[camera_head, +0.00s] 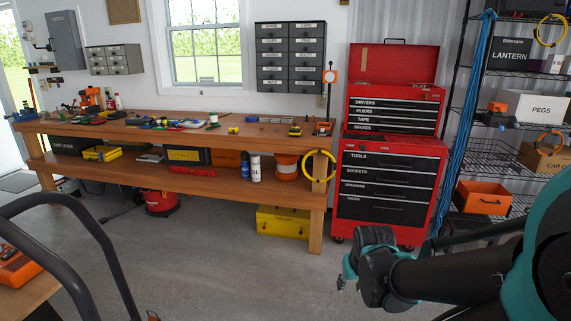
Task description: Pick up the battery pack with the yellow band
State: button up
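A long wooden workbench (170,133) stands along the back wall. On its top, towards the right end, is a small black and yellow item (295,131). It may be the battery pack with the yellow band, but it is too small to be sure. Another small yellowish item (233,130) lies to its left. My gripper (344,281) is at lower right, in front of the red tool cabinet and well short of the bench top. It looks empty and touches nothing that I can see. Its fingers are too small and foreshortened to show whether they are open.
A red tool chest (391,185) stands right of the bench, with a wire shelf rack (485,160) beyond it. A yellow box (283,221) and a red vacuum (161,203) are under the bench. A dark curved handle (95,235) fills the lower left. The middle concrete floor is clear.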

aim_at(295, 131)
jog(key=i, duration=1.95)
